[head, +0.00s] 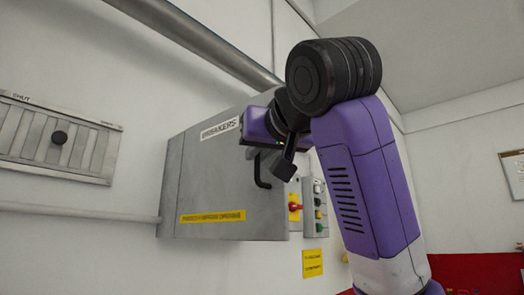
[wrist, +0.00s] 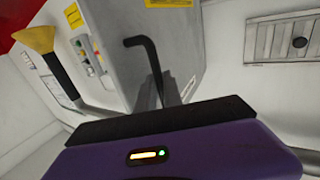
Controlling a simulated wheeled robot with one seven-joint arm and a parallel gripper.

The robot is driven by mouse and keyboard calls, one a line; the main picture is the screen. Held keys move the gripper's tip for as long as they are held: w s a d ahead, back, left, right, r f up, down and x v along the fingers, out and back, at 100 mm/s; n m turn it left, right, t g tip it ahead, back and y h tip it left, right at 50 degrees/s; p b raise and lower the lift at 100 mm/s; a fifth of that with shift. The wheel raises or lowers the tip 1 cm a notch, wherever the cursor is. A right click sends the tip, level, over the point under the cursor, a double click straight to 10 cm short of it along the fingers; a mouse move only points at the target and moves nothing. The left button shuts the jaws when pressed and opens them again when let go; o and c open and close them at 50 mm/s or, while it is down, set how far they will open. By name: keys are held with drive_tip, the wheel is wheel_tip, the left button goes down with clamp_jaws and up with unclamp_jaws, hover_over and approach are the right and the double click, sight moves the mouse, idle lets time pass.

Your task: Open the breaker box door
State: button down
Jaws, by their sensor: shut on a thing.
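The grey breaker box (head: 215,180) hangs on the wall in the head view, with a BREAKERS label and a yellow strip on its door. I see no clear gap around the door. A black bent handle (head: 261,178) stands out from the door's right part. My gripper (head: 256,148) is at the handle's upper end, shut on it; its fingers are mostly hidden in the head view. In the wrist view the handle (wrist: 150,62) runs down between my fingers (wrist: 172,93), and the box (wrist: 190,45) lies behind it.
A control panel (head: 314,210) with buttons and a red switch (head: 295,207) is right of the box. A vent marked SHUT (head: 58,138) is on the wall at left. A pipe (head: 200,40) runs above the box. A yellow sign (head: 313,263) is below the panel.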

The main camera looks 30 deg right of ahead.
drive_tip(key=shift+a, duration=0.1)
drive_tip(key=c, duration=1.8)
unclamp_jaws()
drive_tip(key=shift+w, duration=0.15)
drive_tip(key=shift+o, duration=0.2)
drive_tip(key=s+b, duration=0.3)
drive_tip(key=s, duration=0.5)
drive_tip(key=shift+a, duration=0.45)
